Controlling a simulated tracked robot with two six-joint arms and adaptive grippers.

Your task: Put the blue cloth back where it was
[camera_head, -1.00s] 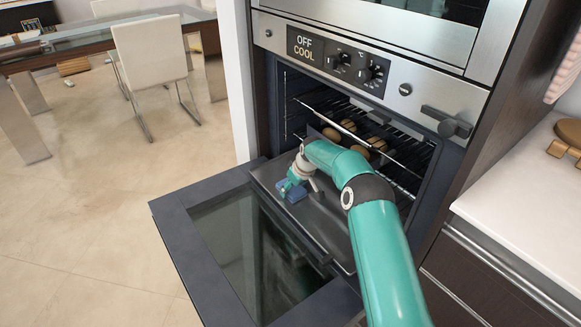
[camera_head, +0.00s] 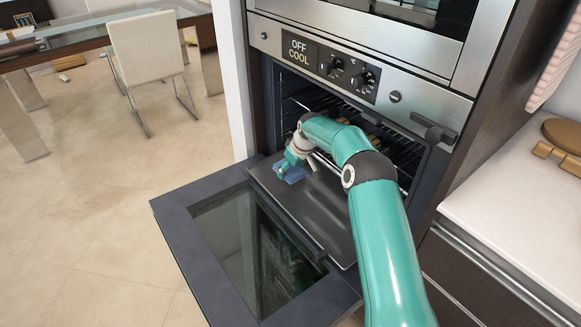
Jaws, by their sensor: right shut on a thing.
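The blue cloth (camera_head: 289,174) is a small folded bundle at the left end of the dark metal tray surface (camera_head: 306,222) in front of the oven cavity. My right gripper (camera_head: 292,165) reaches down over it from the right and is shut on the cloth. The fingers are small in the picture and partly hidden by the wrist. My left gripper is not in view.
The oven door (camera_head: 180,217) hangs open, its glass facing up. Round brown items (camera_head: 372,140) lie on a rack inside, mostly hidden behind my right arm. A white counter (camera_head: 505,200) with wooden boards (camera_head: 558,155) stands at right. Open floor lies left.

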